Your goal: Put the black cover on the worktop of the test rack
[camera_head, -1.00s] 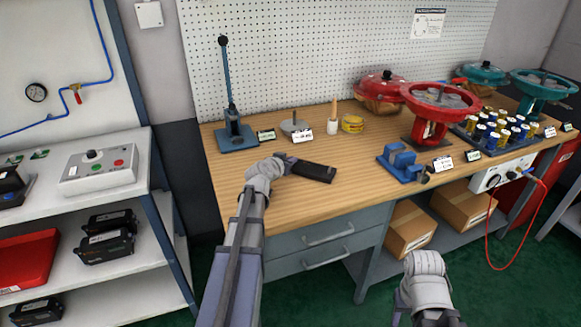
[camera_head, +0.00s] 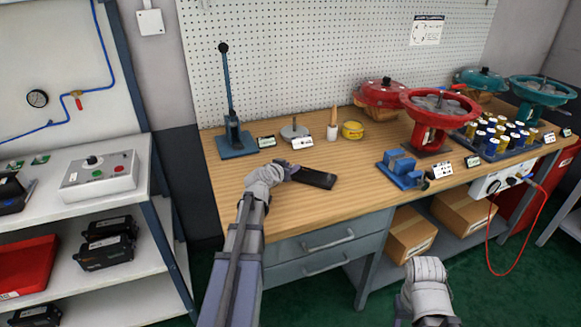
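A flat, black, roughly rectangular piece, which looks like the black cover (camera_head: 316,178), lies at or just above the wooden bench top. My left gripper (camera_head: 290,168) is at its left end, and my wrist hides most of the fingers. I cannot tell whether they are shut on it. The test rack (camera_head: 140,150) stands at the left with a light worktop and shelves below. My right gripper (camera_head: 427,272) is low in front of the bench, away from the cover; its fingers cannot be made out.
A blue lever press (camera_head: 236,142), a red handwheel valve (camera_head: 438,108) and a blue vise (camera_head: 402,168) stand on the bench. Bare wood surrounds the cover.

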